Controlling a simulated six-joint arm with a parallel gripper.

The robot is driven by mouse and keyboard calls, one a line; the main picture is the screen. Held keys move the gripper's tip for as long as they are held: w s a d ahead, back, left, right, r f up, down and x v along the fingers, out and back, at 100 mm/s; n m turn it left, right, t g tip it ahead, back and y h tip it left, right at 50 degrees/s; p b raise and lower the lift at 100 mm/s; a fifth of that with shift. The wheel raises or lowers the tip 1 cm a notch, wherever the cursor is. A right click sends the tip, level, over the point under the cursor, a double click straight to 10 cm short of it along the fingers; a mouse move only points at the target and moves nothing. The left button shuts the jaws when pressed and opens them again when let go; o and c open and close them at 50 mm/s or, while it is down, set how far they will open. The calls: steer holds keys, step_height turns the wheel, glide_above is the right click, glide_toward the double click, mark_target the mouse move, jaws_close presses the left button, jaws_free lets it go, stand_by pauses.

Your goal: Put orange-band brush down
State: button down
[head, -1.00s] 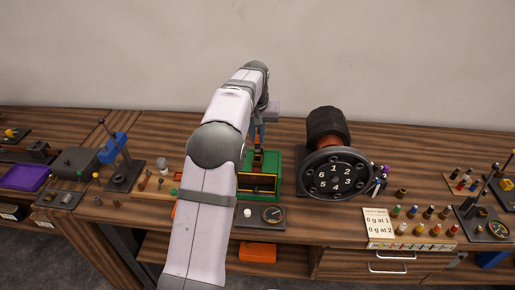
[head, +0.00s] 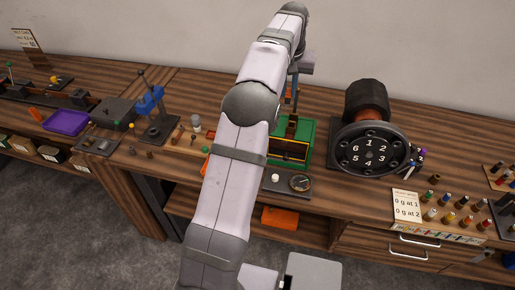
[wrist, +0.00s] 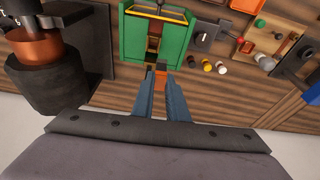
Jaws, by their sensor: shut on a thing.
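My gripper (wrist: 162,92) points down at the green box-like machine (wrist: 178,40), with its blue fingers close together. A small orange-brown piece (wrist: 160,76) shows between the fingertips at the machine's near edge in the wrist view; I take it for the orange-band brush, mostly hidden by the fingers. I cannot tell whether it touches the machine. In the head view the green machine (head: 307,140) stands mid-bench, with my gripper (head: 289,100) behind its upper part, partly hidden by my arm.
A dark wheel numbered 1 to 6 (head: 370,150) with a copper drum stands right of the machine. A small dial (head: 300,183) lies in front. Several coloured-capped bottles (head: 448,217) stand at the right. A purple tray (head: 66,122) is at left.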

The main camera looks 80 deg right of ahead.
steer(key=w+a+r+n+b, duration=0.15)
steer(key=w+r, duration=0.25)
steer(key=w, duration=0.4)
steer(key=w+a+f+n+b, duration=0.1)
steer(key=w+a+f, duration=0.15)
steer(key=a, duration=0.25)
steer(key=w+a+f+b, duration=0.1)
steer(key=w+a+f, duration=0.1)
steer(key=a+f, duration=0.15)
steer(key=s+a+f+m, duration=0.1)
steer(key=s+a+f, duration=0.1)
steer(key=a+f, duration=0.7)
steer(key=shift+m, duration=0.95)
steer(key=shift+w+d+p+x, duration=0.15)
steer(key=shift+p+x, duration=0.4)
steer(key=shift+x, duration=1.5)
steer(key=shift+w+d+p+x, duration=0.1)
steer(key=shift+d+p+x, duration=0.35)
steer(key=shift+x, duration=1.6)
steer(key=shift+w+d+p+x, duration=0.1)
steer(key=shift+p+x, duration=0.55)
steer(key=shift+x, duration=1.4)
